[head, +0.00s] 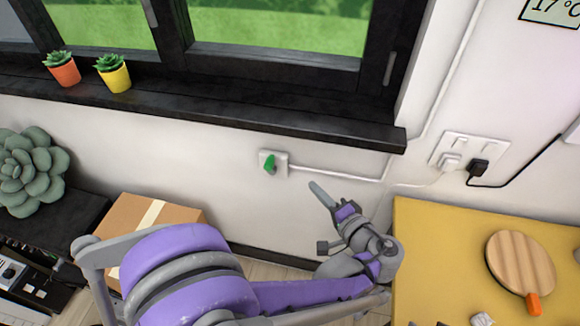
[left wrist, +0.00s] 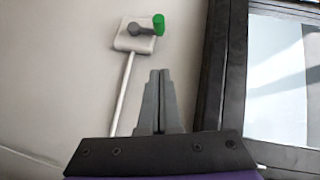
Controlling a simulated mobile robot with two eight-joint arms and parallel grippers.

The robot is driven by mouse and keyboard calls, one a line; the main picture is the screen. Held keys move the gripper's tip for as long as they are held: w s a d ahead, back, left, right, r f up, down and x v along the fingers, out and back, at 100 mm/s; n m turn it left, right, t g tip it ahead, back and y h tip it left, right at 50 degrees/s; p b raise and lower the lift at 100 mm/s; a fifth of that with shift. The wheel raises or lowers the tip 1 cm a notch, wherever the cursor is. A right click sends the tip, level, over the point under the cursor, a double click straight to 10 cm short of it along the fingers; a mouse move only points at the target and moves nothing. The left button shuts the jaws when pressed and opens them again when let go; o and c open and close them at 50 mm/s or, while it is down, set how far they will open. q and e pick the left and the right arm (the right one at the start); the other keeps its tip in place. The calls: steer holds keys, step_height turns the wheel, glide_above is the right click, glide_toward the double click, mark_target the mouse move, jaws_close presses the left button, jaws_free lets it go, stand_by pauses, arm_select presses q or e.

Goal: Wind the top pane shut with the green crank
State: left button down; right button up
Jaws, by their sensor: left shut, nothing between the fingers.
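The green crank (head: 270,163) sits on a small white wall box (head: 281,158) below the window sill. In the left wrist view the crank's green knob (left wrist: 158,24) stands out on a short grey arm, beyond my fingertips. My left gripper (head: 318,190) is right of the crank and a little lower in the head view, apart from it. Its fingers are together and empty, and they also show in the left wrist view (left wrist: 159,75). The window frame (head: 172,40) shows at the top of the head view; the top pane cannot be made out. My right gripper is out of view.
The dark sill (head: 200,112) juts out above the crank and holds an orange pot (head: 64,72) and a yellow pot (head: 116,79). A yellow table (head: 440,235) stands at right with a round wooden board (head: 520,264). A cardboard box (head: 130,218) stands below left.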

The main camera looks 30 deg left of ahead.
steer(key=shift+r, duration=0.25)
arm_select(q)
glide_toward(272, 164)
steer(key=w+a+f, duration=0.1)
steer(key=w+a, duration=0.3)
steer(key=w, duration=0.1)
steer(key=shift+s+a+f, duration=0.15)
steer(key=shift+a+f, duration=0.1)
steer(key=shift+a, duration=0.2)
steer(key=shift+a+p, duration=0.1)
steer(key=shift+p, duration=0.2)
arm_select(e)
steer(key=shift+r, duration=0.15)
arm_select(q)
steer(key=shift+s+a+r+n+p, duration=0.1)
steer(key=shift+a+n+p, duration=0.15)
steer(key=shift+a, duration=0.1)
steer(key=shift+s+a+r+n+p, duration=0.1)
steer(key=shift+a+r+n+p, duration=0.1)
steer(key=shift+a, duration=0.1)
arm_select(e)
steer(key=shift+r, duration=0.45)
arm_select(q)
steer(key=shift+f+h, duration=0.2)
steer(key=shift+h, duration=0.1)
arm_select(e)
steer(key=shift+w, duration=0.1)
